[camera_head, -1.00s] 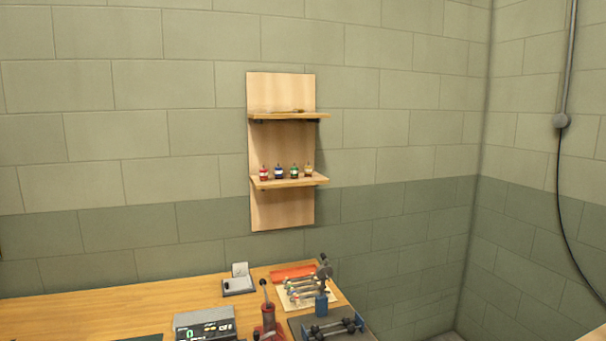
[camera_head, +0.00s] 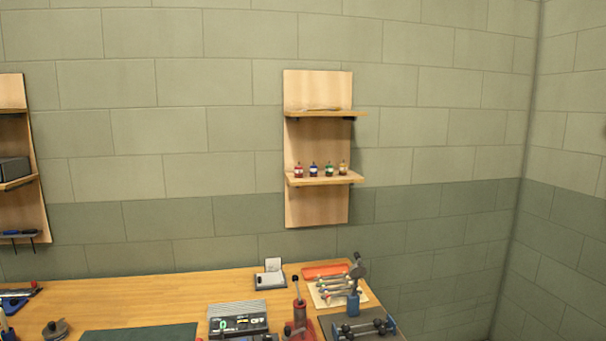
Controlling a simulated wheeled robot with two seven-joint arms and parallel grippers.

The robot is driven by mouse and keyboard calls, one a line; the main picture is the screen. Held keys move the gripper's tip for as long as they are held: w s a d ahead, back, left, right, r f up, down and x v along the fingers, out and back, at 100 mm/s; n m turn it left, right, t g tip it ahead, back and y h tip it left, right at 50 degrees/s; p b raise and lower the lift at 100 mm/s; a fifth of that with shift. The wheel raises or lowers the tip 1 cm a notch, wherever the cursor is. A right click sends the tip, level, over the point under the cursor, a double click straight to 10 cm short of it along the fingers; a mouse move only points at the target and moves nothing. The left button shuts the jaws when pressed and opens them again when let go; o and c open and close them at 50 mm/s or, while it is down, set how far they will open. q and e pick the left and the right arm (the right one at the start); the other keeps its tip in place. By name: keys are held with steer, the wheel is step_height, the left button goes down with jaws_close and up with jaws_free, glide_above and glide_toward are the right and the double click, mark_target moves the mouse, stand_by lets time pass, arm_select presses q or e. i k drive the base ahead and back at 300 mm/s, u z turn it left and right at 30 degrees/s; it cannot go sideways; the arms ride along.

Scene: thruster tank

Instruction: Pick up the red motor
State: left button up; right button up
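A small red motor (camera_head: 299,171) stands upright at the left end of the lower board of the wooden wall shelf (camera_head: 317,200). Nothing touches or covers the red motor. Neither of my grippers shows in the head view.
A wooden workbench (camera_head: 180,285) runs below the shelf. On it are a device with a green display (camera_head: 238,318), a red lever tool (camera_head: 299,312), an orange tray (camera_head: 325,270), a dark mat (camera_head: 140,333) and a blue-based tool (camera_head: 353,300). Another wall shelf (camera_head: 30,190) is at the left edge.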

mark_target(298, 169)
steer(key=u, duration=0.5)
steer(key=k, duration=1.1)
steer(key=z, duration=0.65)
steer(key=i, duration=1.6)
steer(key=u, duration=0.85)
